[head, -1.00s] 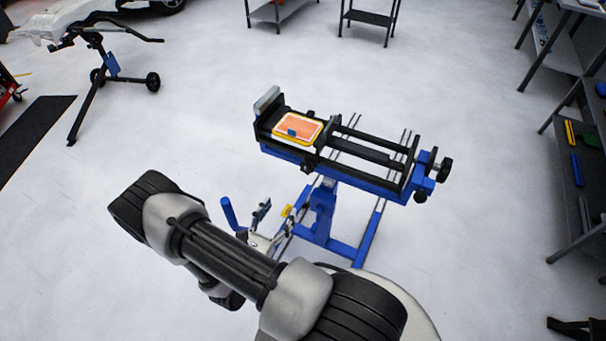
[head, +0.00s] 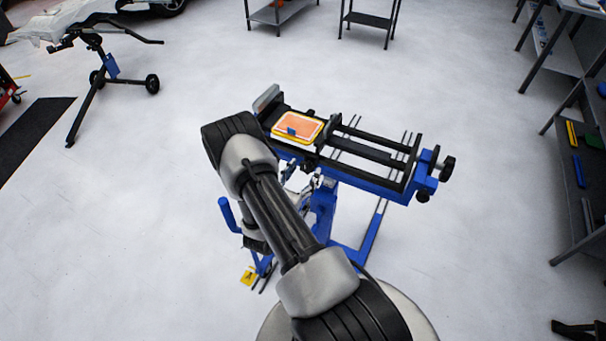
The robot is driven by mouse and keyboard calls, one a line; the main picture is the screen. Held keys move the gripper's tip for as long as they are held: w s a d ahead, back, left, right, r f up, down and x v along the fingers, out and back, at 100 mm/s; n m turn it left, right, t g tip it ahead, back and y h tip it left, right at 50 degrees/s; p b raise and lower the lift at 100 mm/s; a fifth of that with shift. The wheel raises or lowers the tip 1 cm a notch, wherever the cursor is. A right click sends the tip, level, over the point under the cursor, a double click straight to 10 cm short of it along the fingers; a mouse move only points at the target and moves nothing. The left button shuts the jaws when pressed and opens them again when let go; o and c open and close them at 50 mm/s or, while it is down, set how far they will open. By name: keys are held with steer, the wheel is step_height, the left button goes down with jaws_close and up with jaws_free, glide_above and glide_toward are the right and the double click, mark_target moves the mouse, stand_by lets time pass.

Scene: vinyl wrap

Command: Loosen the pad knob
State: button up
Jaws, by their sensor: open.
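A blue and black clamp stand (head: 375,178) stands in the middle of the head view, with a grey pad (head: 267,98) at its left end. Black knobs show on it: one at the right end (head: 447,168), one under that end (head: 422,196), one on the far rail (head: 310,114) and one at the near rail (head: 308,166). I cannot tell which is the pad knob. My gripper (head: 304,186) is small and partly hidden behind my arm. It is open, just below the near rail, close to the near knob. Contact cannot be made out.
An orange and yellow framed card (head: 298,128) lies on the clamp bed. A blue handle (head: 228,213) and a yellow tag (head: 248,278) show beside my arm. A wheeled stand (head: 105,75) is at the back left, shelving (head: 575,160) at the right. The floor between is clear.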

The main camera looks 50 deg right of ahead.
steer(key=shift+c, duration=0.3)
steer(key=c, duration=1)
